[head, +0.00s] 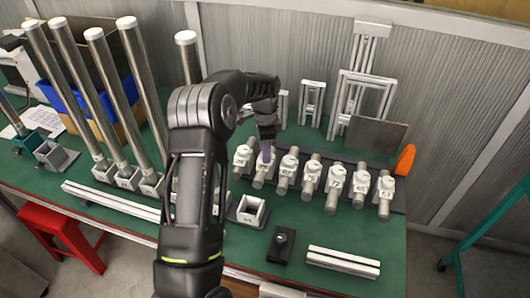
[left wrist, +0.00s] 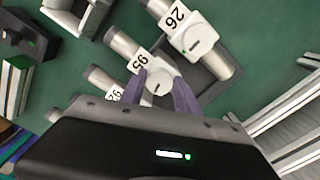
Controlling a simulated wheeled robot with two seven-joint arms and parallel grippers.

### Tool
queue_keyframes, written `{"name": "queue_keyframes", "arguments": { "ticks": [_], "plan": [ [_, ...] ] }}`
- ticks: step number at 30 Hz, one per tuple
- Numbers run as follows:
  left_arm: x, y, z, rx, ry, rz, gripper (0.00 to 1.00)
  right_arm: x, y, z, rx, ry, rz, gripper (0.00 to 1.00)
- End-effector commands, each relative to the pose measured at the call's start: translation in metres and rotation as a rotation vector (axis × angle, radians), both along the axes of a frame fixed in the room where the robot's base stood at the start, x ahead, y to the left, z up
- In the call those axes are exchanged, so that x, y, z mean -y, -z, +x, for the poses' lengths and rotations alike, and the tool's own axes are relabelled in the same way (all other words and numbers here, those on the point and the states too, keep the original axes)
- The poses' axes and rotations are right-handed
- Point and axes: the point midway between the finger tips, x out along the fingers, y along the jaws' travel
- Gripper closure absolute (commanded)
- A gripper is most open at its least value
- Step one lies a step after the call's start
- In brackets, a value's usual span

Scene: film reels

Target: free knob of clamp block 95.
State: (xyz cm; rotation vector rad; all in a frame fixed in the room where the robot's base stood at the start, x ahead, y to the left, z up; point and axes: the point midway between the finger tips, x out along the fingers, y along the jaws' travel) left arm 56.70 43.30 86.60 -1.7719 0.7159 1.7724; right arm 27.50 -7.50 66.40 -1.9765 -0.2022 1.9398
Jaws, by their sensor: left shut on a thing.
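Clamp block 95 (left wrist: 137,62) is a small white block on a grey metal rod, with a round white knob (left wrist: 158,83). In the head view, clamp block 95 (head: 260,178) is second from the left in a row and partly hidden by my left gripper (head: 265,153). My left gripper also shows in the left wrist view (left wrist: 161,92), with its two purple fingers on either side of the knob. It is shut on the knob. Clamp block 26 (left wrist: 191,36) stands beside it, and another labelled block (left wrist: 112,92) is on the other side, partly hidden. My right gripper is not in view.
The other clamp blocks (head: 335,180) continue in a close row to the right. An open grey square holder (head: 249,211), a dark block (head: 281,245) and a white rail (head: 343,262) lie in front on the green table (head: 388,230). Tall metal posts (head: 103,60) stand at left.

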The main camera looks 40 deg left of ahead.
Motion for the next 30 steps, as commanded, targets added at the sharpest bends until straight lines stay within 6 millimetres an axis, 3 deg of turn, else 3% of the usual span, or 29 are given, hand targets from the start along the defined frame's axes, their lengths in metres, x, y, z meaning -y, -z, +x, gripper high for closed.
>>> {"name": "queue_keyframes", "arguments": {
  "ticks": [30],
  "plan": [
    [0.003, -0.001, 0.0, 0.003, -0.958, 0.001, 1.0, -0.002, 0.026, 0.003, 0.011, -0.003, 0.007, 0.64]
  ]
}}
